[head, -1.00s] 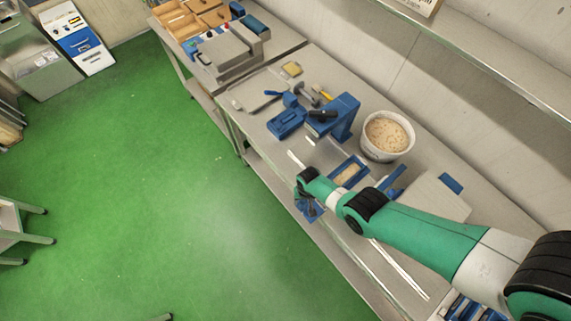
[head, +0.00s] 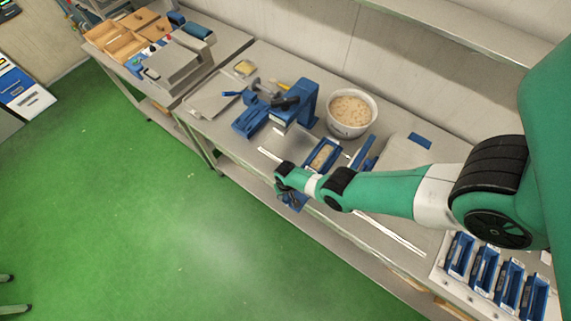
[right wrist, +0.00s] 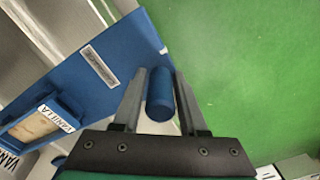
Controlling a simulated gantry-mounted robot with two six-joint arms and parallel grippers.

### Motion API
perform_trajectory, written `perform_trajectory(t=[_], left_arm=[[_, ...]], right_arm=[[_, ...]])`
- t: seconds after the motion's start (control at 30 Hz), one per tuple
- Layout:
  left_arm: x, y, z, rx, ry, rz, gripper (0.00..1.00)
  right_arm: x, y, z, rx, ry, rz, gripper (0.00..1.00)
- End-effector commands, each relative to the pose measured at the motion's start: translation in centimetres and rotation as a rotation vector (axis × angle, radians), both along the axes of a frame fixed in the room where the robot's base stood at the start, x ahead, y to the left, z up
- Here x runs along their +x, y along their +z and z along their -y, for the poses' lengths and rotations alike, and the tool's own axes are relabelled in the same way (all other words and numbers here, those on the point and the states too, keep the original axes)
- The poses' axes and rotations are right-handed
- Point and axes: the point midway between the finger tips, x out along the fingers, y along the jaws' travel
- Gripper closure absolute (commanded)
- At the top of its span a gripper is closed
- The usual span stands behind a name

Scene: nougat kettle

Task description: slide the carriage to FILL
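The carriage shows in the right wrist view as a blue plate (right wrist: 75,88) with a small label too blurred to read. A blue frame (right wrist: 72,112) marked VANILLA, with a pale fill, sits on it. The blue-framed tray also shows in the head view (head: 323,155), left of and below the white tub. My right gripper (right wrist: 162,75) has its fingers on both sides of the carriage's blue round handle (right wrist: 160,97), seemingly touching it. In the head view my right gripper (head: 288,190) is at the bench's front edge. No FILL mark is readable. My left gripper is out of view.
A blue machine (head: 300,100) stands left of a white tub (head: 352,115) of pale mix. Pale rail strips (head: 392,234) run along the bench front. Several blue trays (head: 485,268) stand at the lower right. Green floor (head: 190,230) lies open before the bench.

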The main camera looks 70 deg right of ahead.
Motion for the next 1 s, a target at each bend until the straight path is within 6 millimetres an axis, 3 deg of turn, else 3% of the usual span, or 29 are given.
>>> perform_trajectory(t=[0.03,0.2,1.0], left_arm=[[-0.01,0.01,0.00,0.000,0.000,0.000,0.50],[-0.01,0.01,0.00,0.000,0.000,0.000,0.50],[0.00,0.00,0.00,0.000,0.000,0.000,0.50]], right_arm=[[0.01,0.00,-0.01,0.000,0.000,0.000,0.69],[0.01,0.00,-0.01,0.000,0.000,0.000,0.99],[0.01,0.00,-0.01,0.000,0.001,0.000,1.00]])
